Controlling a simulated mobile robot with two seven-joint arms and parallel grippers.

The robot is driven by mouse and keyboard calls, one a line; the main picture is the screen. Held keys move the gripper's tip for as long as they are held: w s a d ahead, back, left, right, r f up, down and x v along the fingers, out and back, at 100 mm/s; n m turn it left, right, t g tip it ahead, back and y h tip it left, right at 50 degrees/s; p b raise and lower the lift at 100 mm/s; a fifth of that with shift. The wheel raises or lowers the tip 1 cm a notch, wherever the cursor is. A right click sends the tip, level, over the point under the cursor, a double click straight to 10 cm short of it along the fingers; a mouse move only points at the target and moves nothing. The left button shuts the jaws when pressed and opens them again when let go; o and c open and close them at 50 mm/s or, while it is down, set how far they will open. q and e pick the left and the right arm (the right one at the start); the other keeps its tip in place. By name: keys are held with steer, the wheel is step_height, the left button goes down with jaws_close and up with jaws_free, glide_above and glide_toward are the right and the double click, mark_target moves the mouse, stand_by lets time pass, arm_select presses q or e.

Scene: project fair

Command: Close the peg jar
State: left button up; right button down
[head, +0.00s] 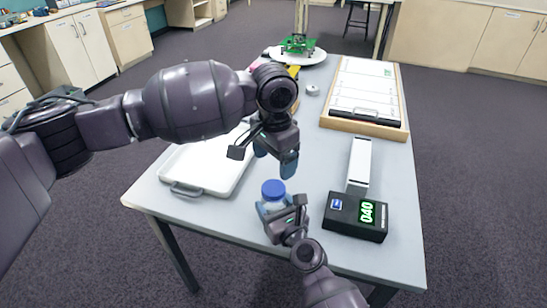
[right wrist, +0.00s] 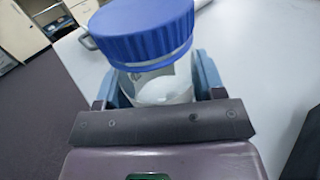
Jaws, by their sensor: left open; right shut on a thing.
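The peg jar (head: 265,207) stands near the front edge of the table, a clear jar with its blue lid (head: 273,188) on top. In the right wrist view the ribbed blue lid (right wrist: 145,30) sits over the clear jar body (right wrist: 160,88), with something pale inside. I cannot tell whether the lid is screwed tight. My right gripper (head: 275,209) is shut on the jar body, a finger on each side below the lid. My left gripper (head: 277,160) is open and empty, pointing down above the lid and apart from it.
A white tray (head: 205,172) lies left of the jar. A black device with a green display (head: 356,217) stands to the right. A framed whiteboard (head: 364,95) lies at the back right, and a green model (head: 298,45) stands on a white disc behind. Bare table lies between jar and device.

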mark_target(273, 187)
arm_select(q)
steer(key=n, duration=1.5)
steer(key=shift+a+n, duration=0.1)
steer(key=shift+n, duration=0.2)
steer(key=shift+f, duration=0.1)
steer(key=shift+f, duration=3.9)
steer(key=shift+c, duration=0.2)
